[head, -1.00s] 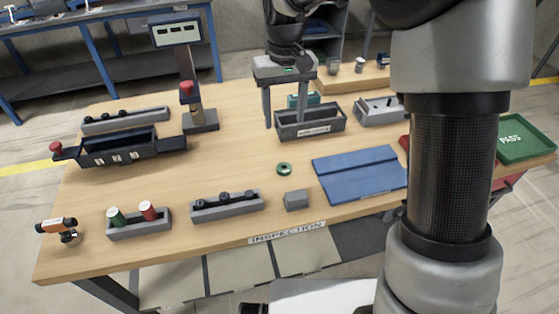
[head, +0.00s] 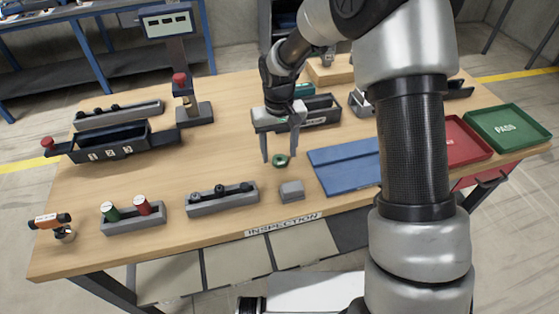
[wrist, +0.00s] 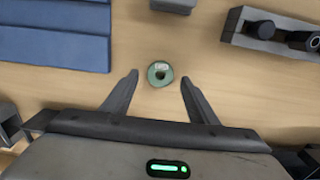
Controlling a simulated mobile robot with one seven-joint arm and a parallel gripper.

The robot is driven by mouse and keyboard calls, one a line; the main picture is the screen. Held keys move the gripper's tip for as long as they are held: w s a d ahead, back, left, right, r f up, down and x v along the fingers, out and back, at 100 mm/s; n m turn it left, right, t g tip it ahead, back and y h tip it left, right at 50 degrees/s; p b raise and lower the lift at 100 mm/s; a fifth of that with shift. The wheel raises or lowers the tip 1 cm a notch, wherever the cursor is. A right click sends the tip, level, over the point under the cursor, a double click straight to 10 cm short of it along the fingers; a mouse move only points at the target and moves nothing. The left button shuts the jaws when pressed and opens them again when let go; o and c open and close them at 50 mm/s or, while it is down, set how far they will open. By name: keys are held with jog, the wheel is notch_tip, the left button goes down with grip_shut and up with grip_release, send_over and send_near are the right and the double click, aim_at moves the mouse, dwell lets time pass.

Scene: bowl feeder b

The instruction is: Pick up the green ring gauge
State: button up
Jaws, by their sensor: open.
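The green ring gauge (head: 281,160) lies flat on the wooden table, left of the blue mat. In the wrist view the ring gauge (wrist: 160,74) shows a dark centre hole and a pale label. My gripper (head: 280,156) is open and points down above the ring. In the wrist view my gripper (wrist: 158,82) has its two fingers spread, one to each side of the ring. The fingers do not touch the ring. In the head view the ring shows between the fingertips.
A blue mat (head: 345,170) lies right of the ring. A small grey block (head: 291,190) and a grey holder with dark pegs (head: 222,200) stand in front. A grey bin (head: 322,120) stands behind. Red (head: 465,146) and green (head: 508,130) trays lie at right.

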jog(key=shift+f, duration=0.6)
jog(key=c, duration=1.1)
jog(key=shift+r, duration=0.1)
jog(key=shift+c, duration=0.2)
